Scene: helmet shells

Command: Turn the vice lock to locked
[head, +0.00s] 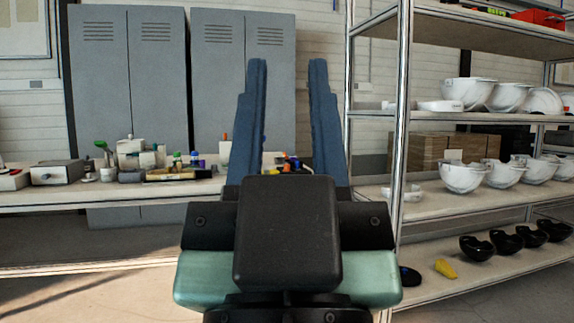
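My gripper (288,75) is in the middle of the head view, pointing away from the camera. Its two long blue fingers stand well apart, with nothing held between them. No vice or vice lock can be made out for sure. A grey box-like item (56,172) sits on the left part of the workbench (120,194), but it is too small to tell what it is. My gripper hides part of the bench's right end, where small orange and dark items show between the fingers.
Bottles, boxes and tools (145,158) crowd the bench. Grey lockers (130,75) stand behind it. A metal shelf (402,120) on the right holds white helmet shells (463,177), black shells (477,247) and a yellow item (445,269). Floor (90,295) shows clear at lower left.

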